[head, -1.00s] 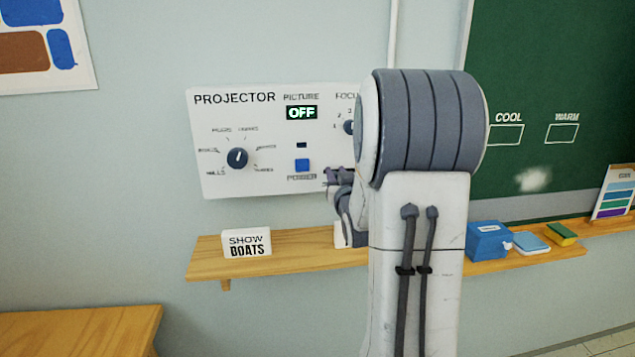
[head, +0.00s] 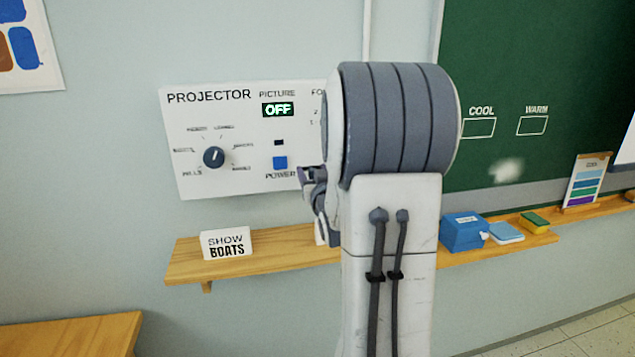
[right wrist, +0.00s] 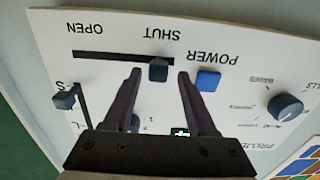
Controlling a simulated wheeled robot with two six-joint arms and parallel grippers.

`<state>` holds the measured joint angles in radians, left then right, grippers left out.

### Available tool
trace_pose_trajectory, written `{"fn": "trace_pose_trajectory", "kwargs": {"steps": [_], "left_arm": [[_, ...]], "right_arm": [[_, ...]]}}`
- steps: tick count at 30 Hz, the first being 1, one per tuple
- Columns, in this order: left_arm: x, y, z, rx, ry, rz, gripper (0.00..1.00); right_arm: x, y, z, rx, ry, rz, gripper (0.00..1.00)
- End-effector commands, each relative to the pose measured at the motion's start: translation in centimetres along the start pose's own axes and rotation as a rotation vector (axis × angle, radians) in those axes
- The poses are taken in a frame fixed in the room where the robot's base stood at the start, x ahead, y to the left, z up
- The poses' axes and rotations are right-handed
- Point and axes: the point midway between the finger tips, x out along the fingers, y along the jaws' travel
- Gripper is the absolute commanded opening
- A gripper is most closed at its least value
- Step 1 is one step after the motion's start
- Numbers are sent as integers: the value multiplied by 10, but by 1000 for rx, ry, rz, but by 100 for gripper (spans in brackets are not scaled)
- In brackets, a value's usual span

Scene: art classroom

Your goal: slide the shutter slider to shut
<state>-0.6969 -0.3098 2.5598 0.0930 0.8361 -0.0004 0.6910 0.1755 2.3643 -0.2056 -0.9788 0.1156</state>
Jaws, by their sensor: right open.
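The shutter slider's dark knob (right wrist: 158,69) shows in the right wrist view, which sees the panel upside down. It sits near the SHUT end of its black slot (right wrist: 105,55), by the word SHUT. My right gripper (right wrist: 159,76) is open, one finger on each side of the knob; I cannot tell whether either touches it. In the head view my right gripper (head: 310,177) is at the projector panel (head: 225,182), right of the POWER button, and my arm hides the slider. My left gripper is in neither view.
The blue POWER button (right wrist: 208,80) is just beside the right finger in the wrist view. A second slider (right wrist: 66,99) and a dial (right wrist: 285,107) are also on the panel. A wooden ledge (head: 285,255) with a SHOW BOATS sign (head: 226,243) runs below.

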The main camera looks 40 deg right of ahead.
Motion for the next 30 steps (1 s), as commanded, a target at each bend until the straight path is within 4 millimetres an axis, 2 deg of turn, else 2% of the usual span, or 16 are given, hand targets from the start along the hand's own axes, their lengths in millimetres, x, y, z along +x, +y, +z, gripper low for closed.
{"fn": "trace_pose_trajectory", "kwargs": {"steps": [10, 12, 18, 30], "left_arm": [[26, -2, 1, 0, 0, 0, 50], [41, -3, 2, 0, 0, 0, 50], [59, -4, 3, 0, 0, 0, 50], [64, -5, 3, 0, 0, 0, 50]], "right_arm": [[-72, 0, 3, -1, 5, 0, 57], [-75, -1, 6, 0, 9, -4, 57], [-88, -1, 3, -1, 5, -4, 57], [-93, -1, 0, -1, 0, -2, 57]]}}
